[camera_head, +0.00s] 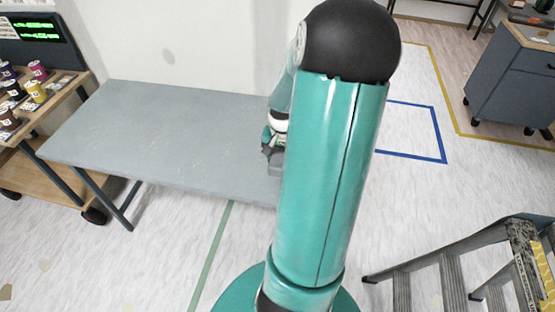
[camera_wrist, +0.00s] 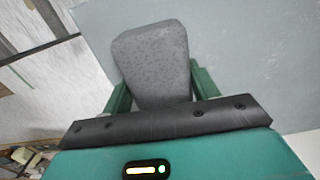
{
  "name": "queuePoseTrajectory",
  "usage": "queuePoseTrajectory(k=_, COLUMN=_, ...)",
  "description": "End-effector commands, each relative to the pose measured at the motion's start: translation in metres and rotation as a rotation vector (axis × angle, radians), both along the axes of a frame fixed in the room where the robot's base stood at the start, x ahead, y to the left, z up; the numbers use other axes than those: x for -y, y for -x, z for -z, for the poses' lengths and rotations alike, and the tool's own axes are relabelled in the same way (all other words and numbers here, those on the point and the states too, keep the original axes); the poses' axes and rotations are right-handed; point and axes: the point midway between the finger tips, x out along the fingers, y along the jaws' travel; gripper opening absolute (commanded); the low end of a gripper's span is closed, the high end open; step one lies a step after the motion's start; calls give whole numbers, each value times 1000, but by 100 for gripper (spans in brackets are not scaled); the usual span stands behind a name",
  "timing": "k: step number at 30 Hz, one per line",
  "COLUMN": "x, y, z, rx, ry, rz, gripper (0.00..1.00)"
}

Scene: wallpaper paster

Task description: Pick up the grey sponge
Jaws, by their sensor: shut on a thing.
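The grey sponge (camera_wrist: 152,58) is a speckled, rounded block. In the wrist view it sits between the two green fingers of my gripper (camera_wrist: 158,88), which is shut on it. In the head view my gripper (camera_head: 272,150) is at the right end of the grey table (camera_head: 170,130), largely hidden behind my arm. A small grey part of the sponge (camera_head: 273,170) shows there beside my arm. I cannot tell whether the sponge touches the tabletop or is just above it.
The visible tabletop is bare. A wooden cart (camera_head: 45,172) with several coloured spools stands at the left. A stepladder (camera_head: 450,265) stands at the lower right, and a grey cabinet (camera_head: 510,80) at the upper right. Floor between them is open.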

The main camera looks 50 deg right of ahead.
Motion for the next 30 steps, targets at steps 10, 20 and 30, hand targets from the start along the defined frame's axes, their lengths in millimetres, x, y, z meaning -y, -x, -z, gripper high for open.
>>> queuePoseTrajectory(k=10, x=-18, y=50, z=-36, rx=-1, ry=4, rz=4, gripper=37)
queuePoseTrajectory(k=20, x=-34, y=89, z=-54, rx=-1, ry=1, rz=2, gripper=37)
queuePoseTrajectory(k=30, x=-38, y=98, z=-58, rx=0, ry=0, rz=0, gripper=37)
